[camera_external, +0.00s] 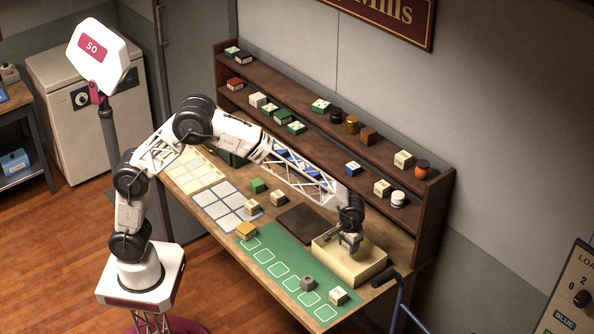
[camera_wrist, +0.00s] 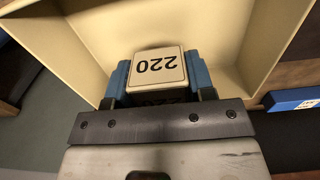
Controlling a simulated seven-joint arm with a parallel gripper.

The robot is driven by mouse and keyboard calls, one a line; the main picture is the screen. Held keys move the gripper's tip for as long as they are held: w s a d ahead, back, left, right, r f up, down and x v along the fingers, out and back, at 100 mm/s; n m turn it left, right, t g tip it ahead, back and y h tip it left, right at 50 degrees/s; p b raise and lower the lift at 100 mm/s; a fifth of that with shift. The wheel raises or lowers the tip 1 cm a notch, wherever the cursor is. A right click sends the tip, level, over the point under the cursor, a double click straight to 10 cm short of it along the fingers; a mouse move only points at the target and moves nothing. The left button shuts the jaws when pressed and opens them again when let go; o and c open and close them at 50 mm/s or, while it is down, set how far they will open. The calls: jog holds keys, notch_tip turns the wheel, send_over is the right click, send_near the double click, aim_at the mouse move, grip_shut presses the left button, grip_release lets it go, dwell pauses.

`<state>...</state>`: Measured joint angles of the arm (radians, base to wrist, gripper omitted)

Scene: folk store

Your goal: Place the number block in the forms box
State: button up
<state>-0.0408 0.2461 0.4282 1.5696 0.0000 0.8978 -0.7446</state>
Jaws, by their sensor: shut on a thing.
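My gripper (camera_external: 350,240) is down at the open cream box (camera_external: 372,272), which stands at the right end of the bench. The cream box's inner walls (camera_wrist: 262,30) surround the far side of the block in that view. I cannot tell whether the block touches the box floor. In the external view the held block is mostly hidden by my gripper.
A dark brown board (camera_external: 302,222) lies left of the box. A shelf (camera_external: 432,215) with several small items stands behind.

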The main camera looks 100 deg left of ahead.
aim_at(347, 261)
jog(key=shift+f, duration=0.65)
jog(key=shift+f, duration=2.5)
jog(key=shift+f, duration=0.15)
jog(key=o, duration=1)
notch_tip(347, 261, up, 12)
jog(key=shift+r, duration=0.2)
